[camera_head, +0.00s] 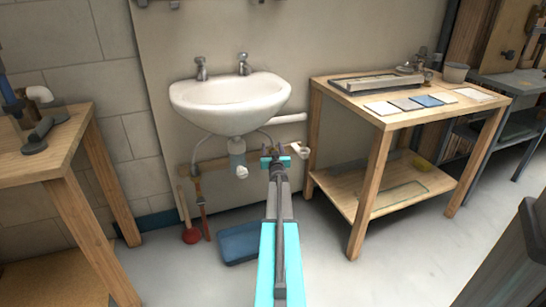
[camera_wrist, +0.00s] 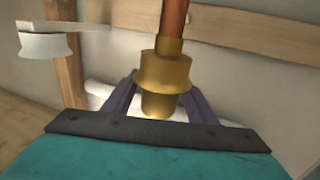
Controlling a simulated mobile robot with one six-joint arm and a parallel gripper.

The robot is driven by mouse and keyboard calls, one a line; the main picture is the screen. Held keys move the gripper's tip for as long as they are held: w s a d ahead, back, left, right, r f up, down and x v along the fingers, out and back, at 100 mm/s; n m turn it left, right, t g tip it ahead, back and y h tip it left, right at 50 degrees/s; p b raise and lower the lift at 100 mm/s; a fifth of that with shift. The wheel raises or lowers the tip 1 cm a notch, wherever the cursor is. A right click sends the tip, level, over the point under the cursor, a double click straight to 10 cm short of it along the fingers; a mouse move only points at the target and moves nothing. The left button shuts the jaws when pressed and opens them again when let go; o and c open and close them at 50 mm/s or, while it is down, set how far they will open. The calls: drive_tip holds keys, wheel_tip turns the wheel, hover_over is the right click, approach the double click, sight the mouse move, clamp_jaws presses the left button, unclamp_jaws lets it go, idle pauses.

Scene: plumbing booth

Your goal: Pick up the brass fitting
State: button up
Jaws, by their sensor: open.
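The brass fitting (camera_wrist: 163,72) is a stepped, golden piece in the middle of the wrist view, with a reddish copper pipe (camera_wrist: 174,20) running up from it. My gripper (camera_wrist: 155,103) is open, with one dark finger to each side of the fitting's lower part. The fingers' tips are partly hidden behind the fitting, and I cannot tell whether either finger touches it. In the head view my gripper (camera_head: 274,156) is below the right side of the white sink (camera_head: 230,100). The fitting cannot be made out there.
A white-headed part (camera_wrist: 46,46) sits at upper left in the wrist view, near a wooden post. Wooden benches stand left (camera_head: 40,155) and right (camera_head: 375,117) of the sink.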

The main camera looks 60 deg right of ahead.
idle(0.3)
drive_tip(key=c, duration=1.2)
drive_tip(key=shift+c, duration=0.2)
drive_tip(key=shift+r, duration=0.15)
drive_tip(key=s+a+r+p, duration=0.4)
drive_tip(key=s+a+p, duration=0.3)
drive_tip(key=s, duration=0.6)
drive_tip(key=shift+a+r, duration=0.4)
drive_tip(key=shift+a, duration=0.85)
drive_tip(key=shift+w, duration=0.1)
